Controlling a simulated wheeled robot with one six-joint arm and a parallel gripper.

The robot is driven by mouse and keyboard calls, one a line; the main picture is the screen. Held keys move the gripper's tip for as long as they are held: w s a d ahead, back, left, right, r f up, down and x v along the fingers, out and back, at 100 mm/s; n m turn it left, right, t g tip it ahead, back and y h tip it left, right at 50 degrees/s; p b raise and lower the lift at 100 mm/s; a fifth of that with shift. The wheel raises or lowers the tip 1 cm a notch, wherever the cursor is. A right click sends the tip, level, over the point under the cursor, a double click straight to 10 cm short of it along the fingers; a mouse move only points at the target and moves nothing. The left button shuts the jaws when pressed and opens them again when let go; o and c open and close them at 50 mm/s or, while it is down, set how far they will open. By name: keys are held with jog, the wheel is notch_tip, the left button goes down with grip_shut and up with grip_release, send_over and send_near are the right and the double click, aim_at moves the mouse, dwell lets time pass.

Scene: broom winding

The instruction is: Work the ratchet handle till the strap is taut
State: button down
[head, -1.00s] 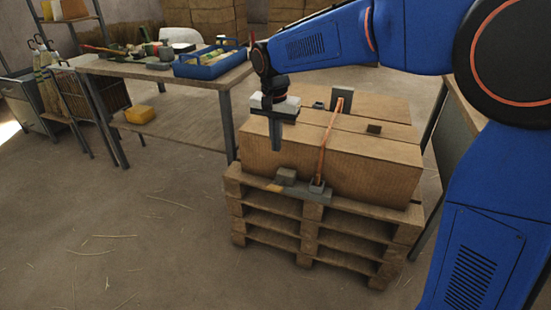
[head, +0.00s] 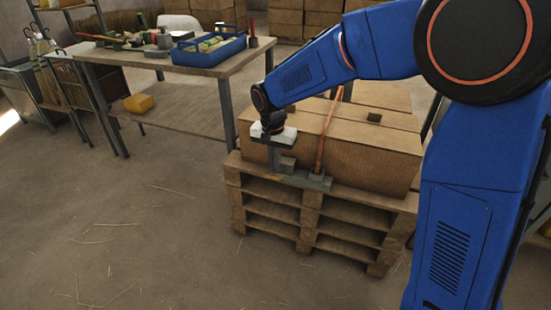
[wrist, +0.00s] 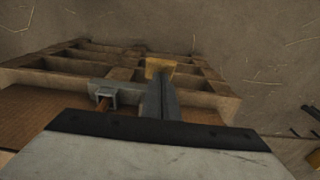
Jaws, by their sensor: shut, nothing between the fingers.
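The orange strap (head: 326,135) runs over the cardboard boxes and down to a grey buckle (head: 319,181) on the pallet's top front edge. The strap's tautness is unclear.
The boxes (head: 372,155) stand on a wooden pallet (head: 309,220). A workbench (head: 150,65) with a blue tray (head: 208,48) stands at the back left. The floor left of the pallet is clear apart from straw.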

aim_at(272, 176)
jog(key=shift+s+f, duration=0.1)
dwell(0.4)
jog(key=shift+s+a+f+t, duration=0.1)
jog(key=shift+s+f+t, duration=0.1)
jog(key=shift+t, duration=0.2)
jog(key=shift+s+f, duration=0.1)
jog(key=shift+s+a+f+t+h, duration=0.2)
jog(key=shift+s+f+t+h, duration=0.15)
jog(key=shift+f+t, duration=0.2)
jog(key=shift+s+a+f+t+h, duration=0.15)
jog(key=shift+s+f+t+h, duration=0.1)
jog(key=shift+s+f+t, duration=0.25)
jog(key=shift+s+a+f, duration=0.1)
jog(key=shift+s+f, duration=0.15)
jog(key=shift+f, duration=0.55)
jog(key=shift+s+a+f, duration=0.1)
jog(key=shift+s+f, duration=0.2)
jog(key=shift+f, duration=0.5)
jog(key=shift+s+a+f, duration=0.1)
jog(key=shift+s+f, duration=0.15)
jog(key=shift+f, duration=0.65)
